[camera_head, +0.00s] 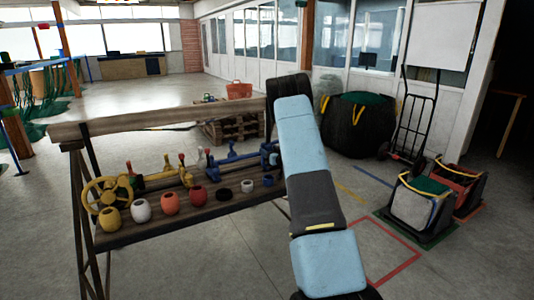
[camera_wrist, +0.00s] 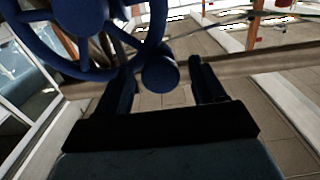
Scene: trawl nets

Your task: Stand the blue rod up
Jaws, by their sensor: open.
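In the wrist view, my gripper (camera_wrist: 163,65) is open, with its two dark fingers apart. A blue round-ended piece (camera_wrist: 160,74) shows between the fingertips, beside a blue wheel (camera_wrist: 85,20); it looks like the end of the blue rod, but I cannot be sure. I cannot tell whether the fingers touch it. In the head view, a blue pipe fitting (camera_head: 232,159) lies along the bench, with blue parts (camera_head: 269,153) at its right end next to my arm. My arm hides part of that end, and my gripper is not visible there.
The wooden bench (camera_head: 160,125) has a top beam and a lower shelf with several coloured pots, a yellow wheel (camera_head: 107,194) and red-tipped levers. A pallet (camera_head: 228,130) stands behind. Black bins (camera_head: 425,200) and a hand truck (camera_head: 414,112) stand right. Floor beyond is open.

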